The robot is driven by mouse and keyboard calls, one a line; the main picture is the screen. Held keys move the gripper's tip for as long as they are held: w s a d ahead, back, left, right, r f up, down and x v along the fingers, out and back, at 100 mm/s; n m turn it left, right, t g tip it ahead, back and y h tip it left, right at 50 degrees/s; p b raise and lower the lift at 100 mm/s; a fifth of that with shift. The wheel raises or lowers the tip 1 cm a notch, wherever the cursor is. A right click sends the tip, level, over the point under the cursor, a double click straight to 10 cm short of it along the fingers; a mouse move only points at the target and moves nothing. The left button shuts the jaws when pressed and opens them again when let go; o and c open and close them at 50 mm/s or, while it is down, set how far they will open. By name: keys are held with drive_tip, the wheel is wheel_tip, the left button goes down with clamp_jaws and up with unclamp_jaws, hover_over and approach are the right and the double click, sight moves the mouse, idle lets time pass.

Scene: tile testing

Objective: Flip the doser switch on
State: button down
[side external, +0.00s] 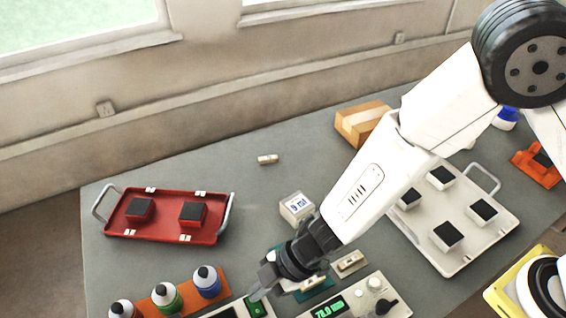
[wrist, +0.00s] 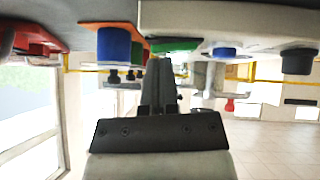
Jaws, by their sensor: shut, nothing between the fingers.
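A white-edged device (side external: 213,314) with a dark panel is cut off by the bottom edge of the side view. A green part (side external: 257,307), which looks like the doser switch, sits at its right end; I cannot tell which way it is set. My gripper (side external: 257,294) is shut and empty, its fingertips pointing down just over this green part. I cannot tell if they touch it. In the wrist view, the shut fingers (wrist: 165,65) end close to a green part (wrist: 178,45) beside a pale housing (wrist: 240,20).
A pale device with a green display (side external: 328,308) and knobs stands right of my gripper. Several capped bottles (side external: 166,298) stand in an orange rack to the left. A red tray (side external: 165,231), a small scale-like box (side external: 296,207) and a white tray (side external: 462,262) lie farther back.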

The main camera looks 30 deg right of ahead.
sight(264, 301)
drive_tip(key=shift+f, duration=0.15)
drive_tip(key=shift+s+r, duration=0.2)
drive_tip(key=shift+s, duration=0.5)
drive_tip(key=shift+r, duration=0.15)
idle(0.4)
drive_tip(key=shift+w+r, duration=0.1)
drive_tip(key=shift+r, duration=0.7)
drive_tip(key=r, duration=0.2)
drive_tip(key=shift+w+d+r, duration=0.2)
drive_tip(key=shift+d+r, duration=0.05)
drive_tip(key=shift+r, duration=0.1)
drive_tip(key=w+v, duration=0.1)
drive_tip(key=v, duration=0.8)
drive_tip(key=shift+w, duration=0.35)
